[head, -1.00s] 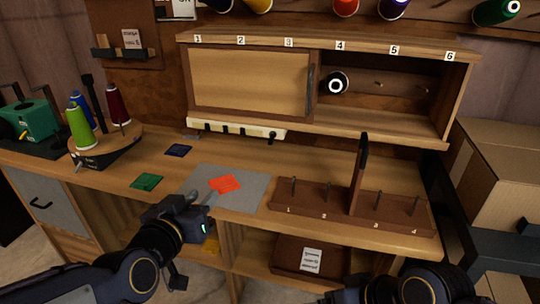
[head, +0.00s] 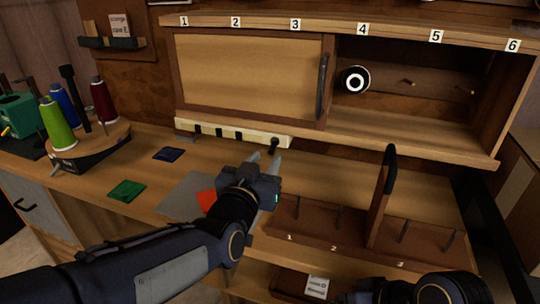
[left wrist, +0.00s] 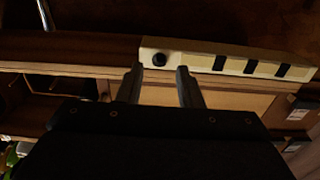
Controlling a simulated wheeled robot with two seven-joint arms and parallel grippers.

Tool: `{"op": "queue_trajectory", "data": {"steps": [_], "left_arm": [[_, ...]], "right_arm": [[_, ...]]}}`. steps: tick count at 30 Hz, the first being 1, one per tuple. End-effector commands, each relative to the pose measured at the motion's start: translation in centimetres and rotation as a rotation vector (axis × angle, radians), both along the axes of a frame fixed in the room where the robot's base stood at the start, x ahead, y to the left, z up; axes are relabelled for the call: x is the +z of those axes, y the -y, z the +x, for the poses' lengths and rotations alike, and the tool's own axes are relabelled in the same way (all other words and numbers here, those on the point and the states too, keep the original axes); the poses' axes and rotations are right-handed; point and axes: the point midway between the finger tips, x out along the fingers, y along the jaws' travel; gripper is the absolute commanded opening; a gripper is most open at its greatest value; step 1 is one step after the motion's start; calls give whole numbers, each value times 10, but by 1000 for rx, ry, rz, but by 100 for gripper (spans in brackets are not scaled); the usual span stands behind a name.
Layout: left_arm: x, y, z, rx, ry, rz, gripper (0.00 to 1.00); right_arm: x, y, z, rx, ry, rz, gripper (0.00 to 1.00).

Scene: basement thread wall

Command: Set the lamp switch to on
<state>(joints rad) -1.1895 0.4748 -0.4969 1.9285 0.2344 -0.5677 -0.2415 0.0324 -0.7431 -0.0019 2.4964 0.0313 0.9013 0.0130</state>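A cream strip (head: 225,133) with several black slots is fixed under the cabinet, above the bench top. A black knob (head: 274,144), apparently the lamp switch, sticks out at its right end; its setting cannot be read. In the left wrist view the strip (left wrist: 240,63) runs across the top, with the round knob (left wrist: 159,59) at its left end. My left gripper (head: 266,160) is open and empty just in front of and below the knob, its fingers apart on either side of it in the wrist view. My right gripper (head: 362,296) is low at the bottom edge, its fingers unclear.
The cabinet's sliding door (head: 248,77) covers the left bays; a black spool (head: 354,80) hangs in the open part. A brown peg rack (head: 300,240) with an upright divider (head: 381,198) stands right of my left gripper. Thread cones (head: 56,123) stand at left.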

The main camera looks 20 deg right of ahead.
Motion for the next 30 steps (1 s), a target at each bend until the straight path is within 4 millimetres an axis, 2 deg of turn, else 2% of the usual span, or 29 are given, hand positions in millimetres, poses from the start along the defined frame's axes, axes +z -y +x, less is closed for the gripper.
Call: {"op": "queue_trajectory", "data": {"steps": [6,17,25,30], "left_arm": [[-1,16,24,1,0,1,33],[0,20,29,-1,-1,1,33],[0,20,29,-1,-1,1,0],[0,20,29,-1,-2,1,0]], "right_arm": [[-4,0,0,0,0,0,84],[-4,0,0,0,0,0,84],[-4,0,0,0,0,0,84],[-3,0,0,0,0,0,84]]}}
